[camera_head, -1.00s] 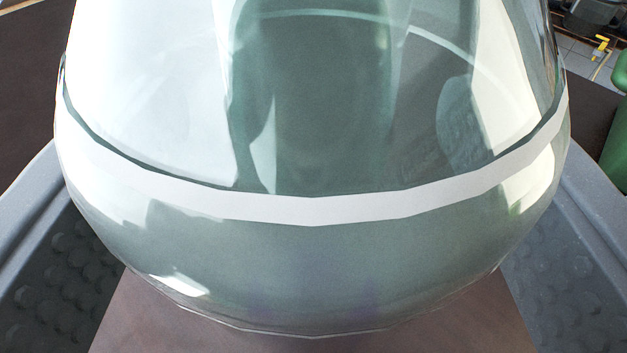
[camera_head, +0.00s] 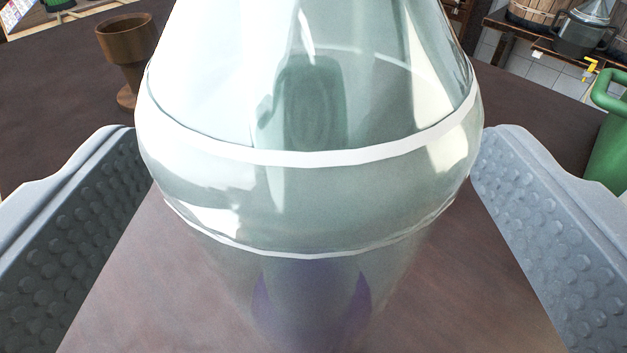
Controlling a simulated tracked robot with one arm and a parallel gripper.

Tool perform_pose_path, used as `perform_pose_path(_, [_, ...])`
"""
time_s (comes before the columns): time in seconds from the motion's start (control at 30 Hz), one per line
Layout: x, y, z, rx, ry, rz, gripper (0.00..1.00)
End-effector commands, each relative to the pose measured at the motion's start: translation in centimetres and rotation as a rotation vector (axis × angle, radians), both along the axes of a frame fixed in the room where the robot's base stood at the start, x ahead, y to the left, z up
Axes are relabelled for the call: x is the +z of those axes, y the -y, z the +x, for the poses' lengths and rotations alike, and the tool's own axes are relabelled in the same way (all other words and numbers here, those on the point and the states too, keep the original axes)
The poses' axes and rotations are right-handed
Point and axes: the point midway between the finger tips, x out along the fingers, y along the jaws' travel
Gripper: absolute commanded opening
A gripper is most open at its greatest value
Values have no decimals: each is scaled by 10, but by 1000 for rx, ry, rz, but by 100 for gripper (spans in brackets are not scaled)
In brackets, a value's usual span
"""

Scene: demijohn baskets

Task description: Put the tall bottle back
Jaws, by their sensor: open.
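A large clear glass bottle (camera_head: 310,185) with a pale band around its widest part fills the middle of the view. It stands on a brown surface (camera_head: 160,310), and its top is cut off by the upper edge. My gripper (camera_head: 312,210) is open, with one grey studded finger on the left and one on the right of the bottle. The right finger's tip lies close to the bottle's side in the picture; whether either finger touches it I cannot tell.
A brown wooden cup-like stand (camera_head: 126,60) is at the back left on the surface. A green container with a handle (camera_head: 607,140) is at the right edge.

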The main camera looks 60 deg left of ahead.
Motion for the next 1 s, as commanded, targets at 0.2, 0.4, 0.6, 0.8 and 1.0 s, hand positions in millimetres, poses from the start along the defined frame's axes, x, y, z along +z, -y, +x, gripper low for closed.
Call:
perform_pose_path(0.2, [7,32,-19,-3,3,-1,87])
perform_pose_path(0.4, [11,60,-36,-2,2,0,87])
perform_pose_path(0.6, [15,79,-48,-2,2,0,87])
perform_pose_path(0.8, [16,84,-52,1,1,2,87])
perform_pose_path(1.0, [18,84,-50,-2,6,1,87])
